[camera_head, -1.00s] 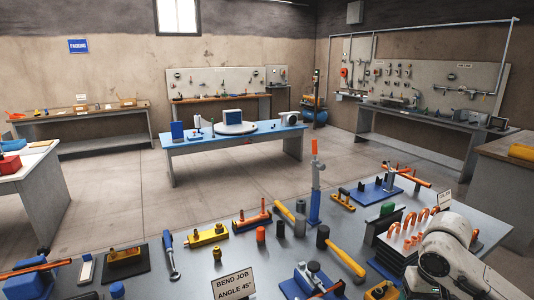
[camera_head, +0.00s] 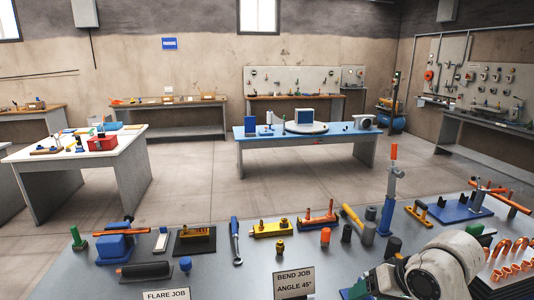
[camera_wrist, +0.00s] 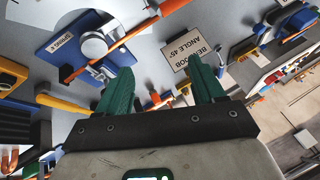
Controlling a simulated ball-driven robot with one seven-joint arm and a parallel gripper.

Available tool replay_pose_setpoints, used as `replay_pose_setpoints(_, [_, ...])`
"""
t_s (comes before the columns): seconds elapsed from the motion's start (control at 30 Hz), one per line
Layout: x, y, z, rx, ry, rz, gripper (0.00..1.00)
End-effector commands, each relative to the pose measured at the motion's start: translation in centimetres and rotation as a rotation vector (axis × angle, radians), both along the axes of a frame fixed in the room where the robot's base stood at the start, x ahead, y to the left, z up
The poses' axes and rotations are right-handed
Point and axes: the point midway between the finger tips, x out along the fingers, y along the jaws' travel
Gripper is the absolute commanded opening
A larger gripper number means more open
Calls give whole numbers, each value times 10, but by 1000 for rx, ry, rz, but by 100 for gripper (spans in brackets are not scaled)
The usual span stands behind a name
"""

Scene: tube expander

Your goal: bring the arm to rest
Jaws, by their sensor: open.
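My gripper shows in the wrist view (camera_wrist: 160,92) with two green fingers spread apart and nothing between them. It hangs above the workbench, with the "BEND JOB ANGLE 45°" sign (camera_wrist: 188,58) beyond the fingertips.
A blue stand with an orange top (camera_head: 389,195), a yellow tool (camera_head: 270,228), a wrench (camera_head: 236,243) and copper bends (camera_head: 502,258) are on the workbench. A blue table (camera_head: 310,137) and a white table (camera_head: 75,148) stand beyond, with clear floor between them.

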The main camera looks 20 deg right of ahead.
Motion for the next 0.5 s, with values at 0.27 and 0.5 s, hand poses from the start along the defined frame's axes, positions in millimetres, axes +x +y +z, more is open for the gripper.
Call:
replay_pose_setpoints(0.27, [3,89,-48,61,-50,96,68])
replay_pose_setpoints(0.5, [-45,141,-114,46,32,164,68])
